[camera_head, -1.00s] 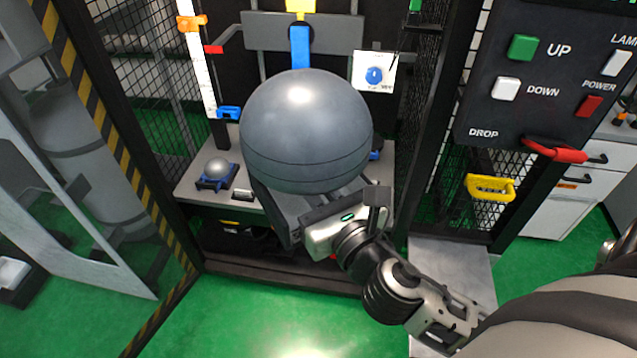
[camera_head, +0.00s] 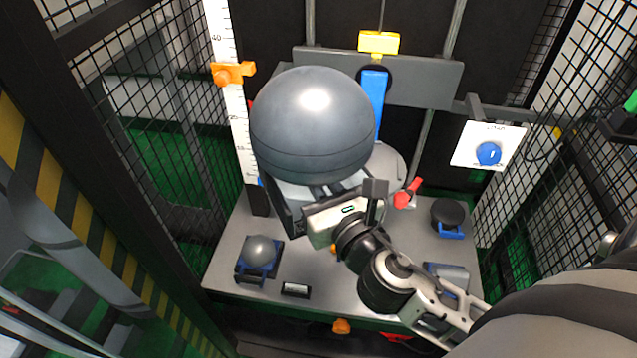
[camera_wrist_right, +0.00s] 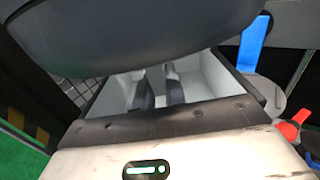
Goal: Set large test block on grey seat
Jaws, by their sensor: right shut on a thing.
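The large test block (camera_head: 312,125) is a big grey ball-shaped body with a seam low around it. It also fills the top of the right wrist view (camera_wrist_right: 140,35). My right gripper (camera_head: 318,200) is shut on its underside and holds it up above the bench; the ball hides the fingertips in the head view. The fingers (camera_wrist_right: 160,88) show below the ball in the right wrist view. The grey seat (camera_head: 390,166) is a round grey plate behind and right of the block, partly hidden by it. My left gripper is not in view.
The bench (camera_head: 315,275) carries a small ball in a blue cradle (camera_head: 259,255), a dark disc (camera_head: 448,213) and a grey cylinder (camera_head: 447,276). A red handle (camera_head: 407,193) stands by the seat. An upright scale with an orange marker (camera_head: 232,74) is left; mesh walls flank the tower.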

